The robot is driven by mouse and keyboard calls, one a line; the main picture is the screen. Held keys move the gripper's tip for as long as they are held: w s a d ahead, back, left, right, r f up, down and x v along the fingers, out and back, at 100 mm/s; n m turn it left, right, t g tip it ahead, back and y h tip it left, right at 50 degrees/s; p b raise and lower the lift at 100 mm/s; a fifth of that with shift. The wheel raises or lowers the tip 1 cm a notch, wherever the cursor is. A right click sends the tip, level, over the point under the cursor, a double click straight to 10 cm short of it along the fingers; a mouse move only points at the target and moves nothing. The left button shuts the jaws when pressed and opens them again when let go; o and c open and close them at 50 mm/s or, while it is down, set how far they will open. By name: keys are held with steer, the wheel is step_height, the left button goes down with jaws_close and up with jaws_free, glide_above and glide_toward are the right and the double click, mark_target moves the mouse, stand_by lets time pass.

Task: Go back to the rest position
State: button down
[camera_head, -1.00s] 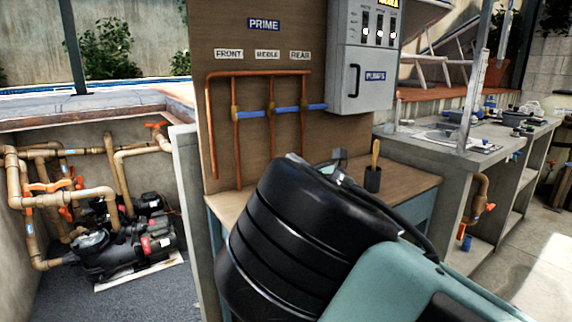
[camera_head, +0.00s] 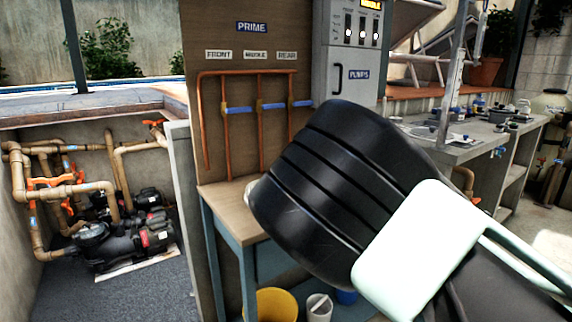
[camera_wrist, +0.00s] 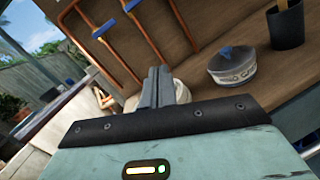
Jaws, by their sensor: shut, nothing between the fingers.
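My gripper (camera_wrist: 157,88) shows in the wrist view with its two grey fingers together and nothing between them. The fingers point toward the wooden bench (camera_wrist: 205,105) and the board with copper pipes. A white round object (camera_wrist: 182,92) is partly hidden behind the fingertips; I cannot tell how far apart they are. In the head view my black and pale green arm fills the lower right and hides the gripper.
The pipe board (camera_head: 215,150) stands behind the bench, with blue handles (camera_head: 270,105) lying level. A lettered grey round container (camera_wrist: 233,68) and a black cup (camera_wrist: 287,27) stand on the bench. A yellow bucket (camera_head: 277,304) is below. The pump pit (camera_head: 150,290) is left.

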steer(key=s+d+f+m+g+h, duration=0.55)
steer(key=f+m, duration=0.35)
steer(key=m, duration=0.4)
steer(key=s+a+f+m+g+y, duration=0.1)
steer(key=s+m+g, duration=0.35)
steer(key=s, duration=0.55)
steer(key=s+a+f+m+g, duration=0.1)
steer(key=s+a+m+g, duration=0.15)
steer(key=s+m, duration=0.5)
steer(key=s+d+r+m+g+h, duration=0.1)
steer(key=s+d+r+g, duration=0.1)
steer(key=s, duration=0.6)
steer(key=s+d+r+m+g, duration=0.1)
steer(key=s+g, duration=0.1)
steer(key=s, duration=0.6)
steer(key=s+d+r+m+g+h, duration=0.1)
steer(key=s+d+r+g, duration=0.1)
steer(key=s, duration=0.6)
step_height(320, 180, up, 16)
steer(key=p, duration=1.6)
steer(key=shift+w+a+p, duration=0.3)
steer(key=shift+w+p, duration=0.05)
steer(key=shift+w, duration=0.05)
steer(key=shift+t, duration=0.25)
